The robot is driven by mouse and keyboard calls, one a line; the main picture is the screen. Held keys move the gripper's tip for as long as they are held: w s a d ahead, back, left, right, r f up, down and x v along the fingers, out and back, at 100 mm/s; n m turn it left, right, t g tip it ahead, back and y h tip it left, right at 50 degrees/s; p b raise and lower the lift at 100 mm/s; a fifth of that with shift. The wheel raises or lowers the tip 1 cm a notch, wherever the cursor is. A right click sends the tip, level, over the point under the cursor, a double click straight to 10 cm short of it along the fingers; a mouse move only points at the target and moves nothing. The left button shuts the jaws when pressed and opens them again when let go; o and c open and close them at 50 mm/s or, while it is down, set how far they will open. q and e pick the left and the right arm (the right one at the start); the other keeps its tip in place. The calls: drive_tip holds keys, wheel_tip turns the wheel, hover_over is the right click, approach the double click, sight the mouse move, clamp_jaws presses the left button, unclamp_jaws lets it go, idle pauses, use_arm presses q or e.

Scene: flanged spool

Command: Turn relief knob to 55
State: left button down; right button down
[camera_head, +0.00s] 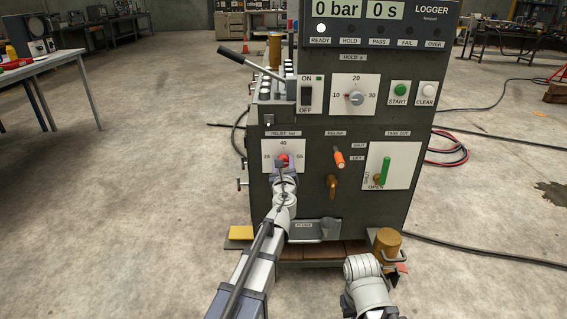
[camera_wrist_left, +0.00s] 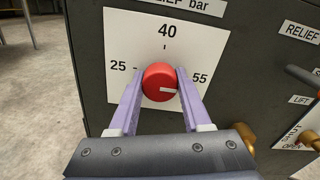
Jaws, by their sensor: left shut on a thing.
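The red round relief knob (camera_wrist_left: 158,75) sits on a white dial plate (camera_wrist_left: 121,39) marked 25, 40 and 55. Its white pointer mark points right, to the 55 side; the right finger hides the exact 55 tick, if there is one. My left gripper (camera_wrist_left: 161,82) is shut on the knob, one purple finger on each side of it. In the head view the knob (camera_head: 284,157) shows at the lower left of the panel, with my left gripper (camera_head: 284,166) reaching it from below. My right arm shows at the bottom right, but its gripper cannot be made out.
Right of the dial are an orange-handled relief lever (camera_head: 339,158), a brass spout (camera_head: 332,186) and a green tank-out handle (camera_head: 384,169). Above are the hold knob (camera_head: 356,98) and an on/off switch (camera_head: 306,96). Open floor lies to the left.

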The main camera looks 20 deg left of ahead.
use_arm(q)
drive_tip(key=shift+s, duration=0.1)
idle(0.3)
drive_tip(key=shift+c, duration=1.8)
unclamp_jaws()
drive_tip(key=v, duration=0.7)
drive_tip(key=shift+s, duration=0.35)
drive_tip(key=shift+d, duration=0.15)
